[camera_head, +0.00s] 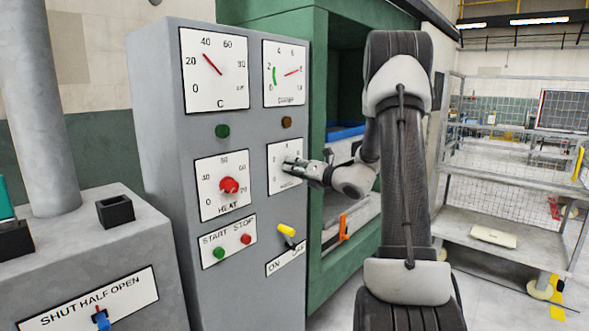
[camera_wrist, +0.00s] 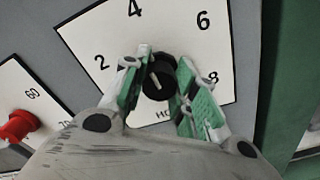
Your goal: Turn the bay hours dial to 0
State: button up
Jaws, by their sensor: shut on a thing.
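The bay hours dial is a black knob (camera_wrist: 158,80) on a white plate (camera_wrist: 88,36) with the numbers 2, 4, 6 and 8 in the wrist view. The knob bears a short pale line, nearly upright in the picture and slightly tilted; I cannot tell for sure which number it marks. My gripper (camera_wrist: 160,92) is shut on the knob, with one green-padded finger on each side. In the head view my gripper (camera_head: 296,165) reaches the dial's plate (camera_head: 280,184) from the right and hides the knob. The 0 mark is hidden in the wrist view.
The red heat knob (camera_head: 229,185) is left of the dial on the grey cabinet. The green press frame (camera_head: 317,100) stands close on the right.

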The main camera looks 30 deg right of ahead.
jog(key=n, duration=0.6)
jog(key=shift+r+n, duration=0.1)
jog(key=shift+n, duration=0.2)
jog(key=n, duration=0.3)
jog(key=shift+n, duration=0.3)
jog(key=n, duration=0.3)
jog(key=shift+n, duration=0.3)
jog(key=n, duration=0.4)
jog(key=shift+a+n, duration=0.1)
jog(key=shift+n, duration=0.2)
jog(key=n, duration=0.4)
jog(key=shift+n, duration=0.4)
jog(key=shift+a+f, duration=0.1)
jog(key=shift+f, duration=0.1)
